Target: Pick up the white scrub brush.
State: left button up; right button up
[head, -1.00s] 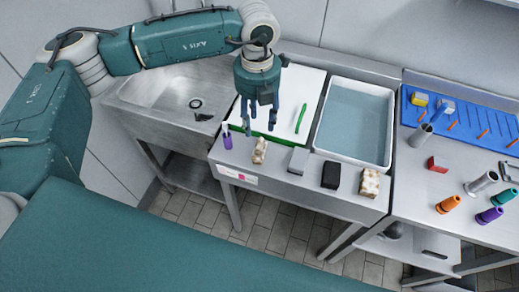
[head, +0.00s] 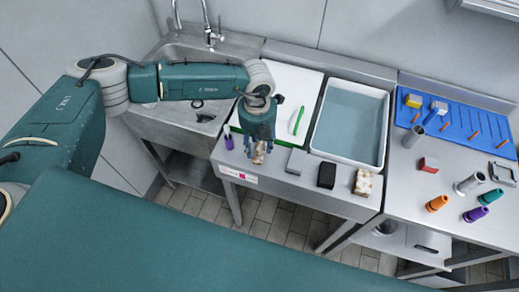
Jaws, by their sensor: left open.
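No thing in the head view can be made out for certain as the white scrub brush. A small white-and-brown patterned block (head: 258,158) lies near the front edge of the steel counter, partly hidden by my left gripper (head: 260,151). The left gripper points down with its fingers open, over and around this block as seen from here; contact cannot be told. A similar white-and-brown block (head: 363,182) lies further right. My right gripper is out of view.
A grey block (head: 296,161) and a black block (head: 326,175) lie to the right. A purple-and-white item (head: 228,138) is at the left. Behind are a white cutting board (head: 300,85) and a water-filled tray (head: 316,135). A sink lies left.

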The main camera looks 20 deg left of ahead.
aim_at(258, 144)
pick_arm(q)
grip_shut()
jog(key=shift+r, duration=0.1)
jog(key=shift+w+r, duration=0.1)
jog(key=shift+r, duration=0.3)
notch_tip(258, 144, up, 19)
jog(key=b, duration=0.7)
